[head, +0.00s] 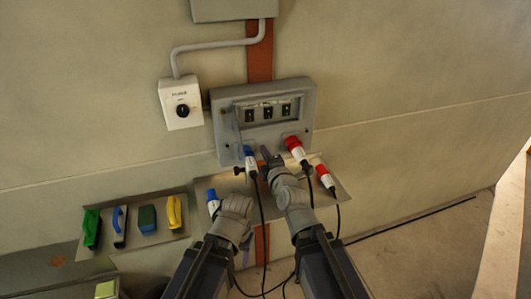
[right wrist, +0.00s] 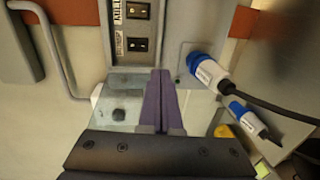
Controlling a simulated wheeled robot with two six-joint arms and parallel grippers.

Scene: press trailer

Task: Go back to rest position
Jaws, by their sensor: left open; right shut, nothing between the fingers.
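My right gripper (head: 266,153) is shut and empty, just below the grey socket panel (head: 307,127) on the wall. In the right wrist view its purple fingers (right wrist: 158,102) are together in front of the panel, beside a blue plug. My left gripper (head: 245,250) is lower, below the shelf edge; its fingers are small and partly hidden by my arm. It holds nothing that I can see. A blue plug (head: 250,160) and a red plug (head: 295,147) sit at the panel's underside sockets.
Another blue plug (head: 213,199) and red plug (head: 323,173) stand at the metal shelf (head: 343,188). Black cables hang between and beside my arms. A tray (head: 150,198) with coloured brushes is at left. A switch box (head: 181,103) is on the wall. The right floor is clear.

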